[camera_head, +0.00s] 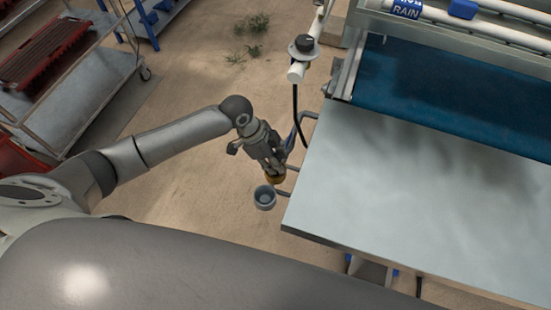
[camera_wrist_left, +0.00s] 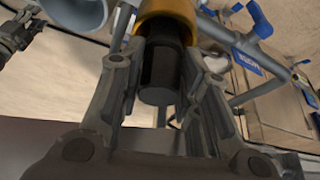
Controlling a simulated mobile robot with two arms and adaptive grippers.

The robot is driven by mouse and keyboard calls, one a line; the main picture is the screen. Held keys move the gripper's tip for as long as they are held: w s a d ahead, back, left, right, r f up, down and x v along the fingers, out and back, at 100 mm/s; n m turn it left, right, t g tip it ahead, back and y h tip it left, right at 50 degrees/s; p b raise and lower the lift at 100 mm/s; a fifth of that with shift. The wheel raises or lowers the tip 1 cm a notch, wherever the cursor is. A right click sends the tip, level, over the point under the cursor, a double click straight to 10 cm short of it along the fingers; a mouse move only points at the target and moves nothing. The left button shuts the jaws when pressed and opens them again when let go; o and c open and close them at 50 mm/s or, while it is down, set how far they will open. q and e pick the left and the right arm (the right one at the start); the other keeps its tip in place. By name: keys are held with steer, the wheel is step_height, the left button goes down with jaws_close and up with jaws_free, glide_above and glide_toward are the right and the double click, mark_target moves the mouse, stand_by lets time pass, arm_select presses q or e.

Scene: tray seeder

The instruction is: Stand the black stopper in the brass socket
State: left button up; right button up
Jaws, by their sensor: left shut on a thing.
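My left gripper (camera_head: 272,166) is shut on the black stopper (camera_wrist_left: 160,75), a dark cylinder between its fingers in the left wrist view. The brass socket (camera_head: 276,179) is a yellow-orange ring just beyond the fingertips, left of the table's edge. It also shows at the top of the left wrist view (camera_wrist_left: 172,14). The stopper and socket overlap there, and I cannot tell whether the stopper is inside it or only in front of it. The stopper is mostly hidden by the fingers in the head view. My right gripper cannot be made out.
A grey-blue cup (camera_head: 265,198) sits beside the socket, nearer to me. A grey metal table (camera_head: 400,190) lies to the right, with a blue belt (camera_head: 430,90) behind it. A black-capped white pipe (camera_head: 302,48) stands behind the gripper. A trolley (camera_head: 95,90) stands at the left.

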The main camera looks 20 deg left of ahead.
arm_select(q)
steer(key=shift+f, duration=0.45)
steer(key=o, duration=0.7)
steer(key=shift+o, duration=0.2)
steer(key=shift+r, duration=0.1)
steer(key=shift+p+v, duration=0.75)
steer(key=shift+v, duration=0.1)
steer(key=p+v, duration=0.9)
steer(key=shift+a, duration=0.15)
steer(key=shift+s, duration=0.1)
